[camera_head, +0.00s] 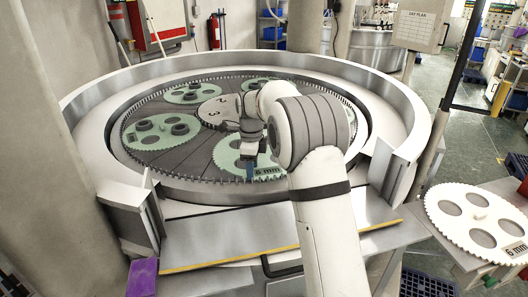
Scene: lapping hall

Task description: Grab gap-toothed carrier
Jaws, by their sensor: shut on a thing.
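Several pale green toothed carriers lie on the dark, segmented plate inside the round lapping machine (82,128). My gripper (249,177) reaches down over the front carrier (228,160), marked "6 mm", and is shut on it near its front edge. My arm hides much of this carrier's right side. Other green carriers lie at the left (160,132), the back left (193,93) and the back (258,84). A whitish disc (213,111) with dark marks lies near the middle, partly behind my arm. I cannot make out which carrier has a gap in its teeth.
A white toothed carrier (478,216) marked "6 mm" lies on a side table at the right. The machine's raised metal rim surrounds the plate, with an opening at the front. A purple block (142,277) stands at the front left. A thick column rises at the left.

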